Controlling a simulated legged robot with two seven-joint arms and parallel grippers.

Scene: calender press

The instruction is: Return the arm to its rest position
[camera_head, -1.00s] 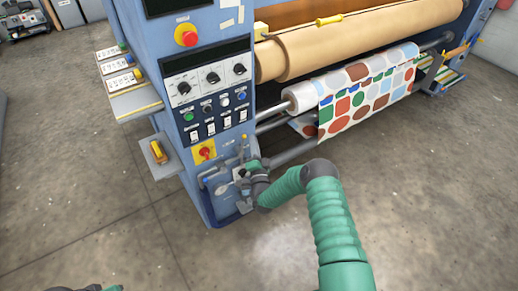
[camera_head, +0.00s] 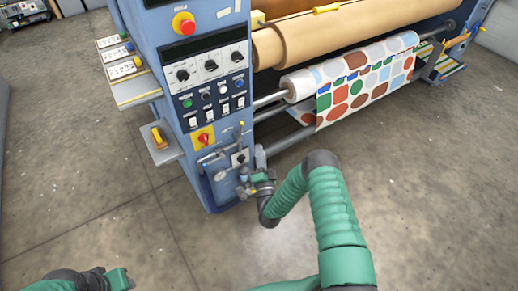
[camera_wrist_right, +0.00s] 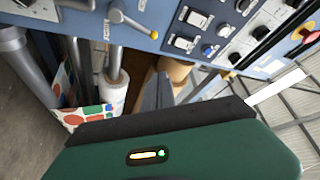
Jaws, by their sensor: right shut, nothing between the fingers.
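My right arm comes in from the lower right of the head view, in green sleeves. Its gripper (camera_head: 252,187) is small there, shut and empty, in front of the lower part of the blue machine cabinet (camera_head: 215,185). From this angle I cannot tell the gap to the cabinet. In the right wrist view the dark gripper fingers (camera_wrist_right: 157,92) point toward the machine, with the control panel (camera_wrist_right: 215,35) beyond. My left gripper (camera_head: 105,281) is at the bottom left edge of the head view, partly cut off, its fingers unclear.
The calender press has a tan roll (camera_head: 330,35) and a patterned fabric sheet (camera_head: 365,85). A red emergency button (camera_head: 184,24) and a side shelf with a yellow switch (camera_head: 157,136) are on the cabinet. The concrete floor (camera_head: 400,190) in front is clear.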

